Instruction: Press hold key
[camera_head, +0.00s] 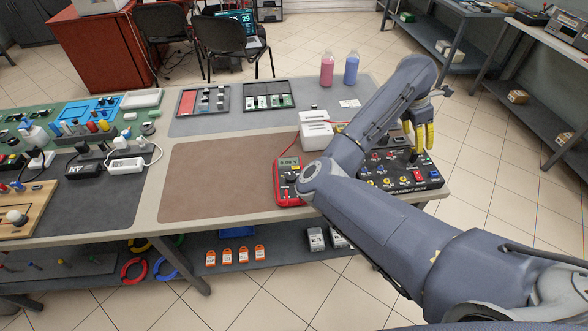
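A red multimeter (288,182) lies on the bench near its front edge, just left of my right forearm. Its screen is lit and appears to read 0.00 V. Its keys are too small to read, so I cannot pick out the hold key. My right arm comes in from the lower right and passes just right of the meter. My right gripper (424,147) has yellow fingers that point down over the back right of the black switch box, well away from the meter. I cannot tell how far apart its fingers are. My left gripper is out of view.
The black switch box (408,181) with knobs and a red switch is partly behind my arm. Pink (327,70) and blue (351,70) bottles stand at the back. The brown mat (222,175) left of the meter is clear.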

